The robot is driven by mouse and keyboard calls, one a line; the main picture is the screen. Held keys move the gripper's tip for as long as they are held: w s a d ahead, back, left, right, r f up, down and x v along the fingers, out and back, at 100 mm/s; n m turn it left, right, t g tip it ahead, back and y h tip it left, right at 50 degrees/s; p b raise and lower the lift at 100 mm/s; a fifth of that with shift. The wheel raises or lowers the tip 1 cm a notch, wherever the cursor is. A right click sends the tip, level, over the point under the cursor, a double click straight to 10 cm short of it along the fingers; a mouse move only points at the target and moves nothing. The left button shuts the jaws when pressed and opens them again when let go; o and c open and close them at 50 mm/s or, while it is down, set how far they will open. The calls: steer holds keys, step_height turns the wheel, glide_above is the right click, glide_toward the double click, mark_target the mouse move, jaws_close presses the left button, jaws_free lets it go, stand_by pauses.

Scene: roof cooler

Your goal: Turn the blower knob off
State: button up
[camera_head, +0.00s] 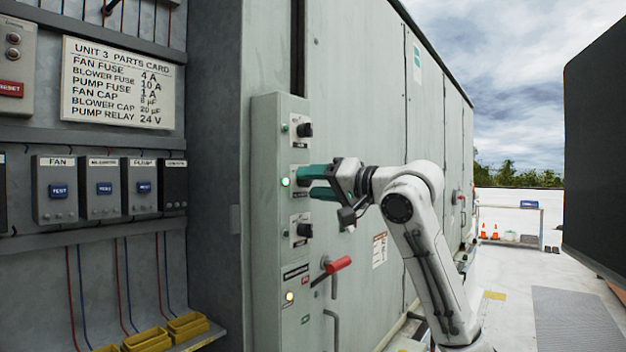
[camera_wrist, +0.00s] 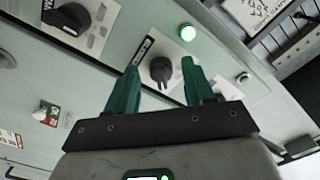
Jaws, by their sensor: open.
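Three dark knobs run down the narrow grey control panel (camera_head: 265,200) in the head view: a top knob (camera_head: 305,130), a middle one behind my gripper, and a bottom knob (camera_head: 304,230). Their labels are too small to read. My gripper (camera_head: 312,182) is at the middle knob with its green fingers apart. In the wrist view the middle knob (camera_wrist: 161,70) shows between the open fingertips of my gripper (camera_wrist: 160,63), with a gap on both sides; contact is not visible. A green lamp (camera_head: 286,182) beside the middle knob is lit, also in the wrist view (camera_wrist: 188,33).
A red lever handle (camera_head: 338,265) sticks out below the knobs, near a lit amber lamp (camera_head: 290,296). A parts card (camera_head: 118,83) and several small boxes hang in the open bay at left. The roof walkway at right is mostly clear.

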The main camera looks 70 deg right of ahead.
steer(key=shift+w, duration=0.3)
steer(key=shift+c, duration=0.3)
jaws_close()
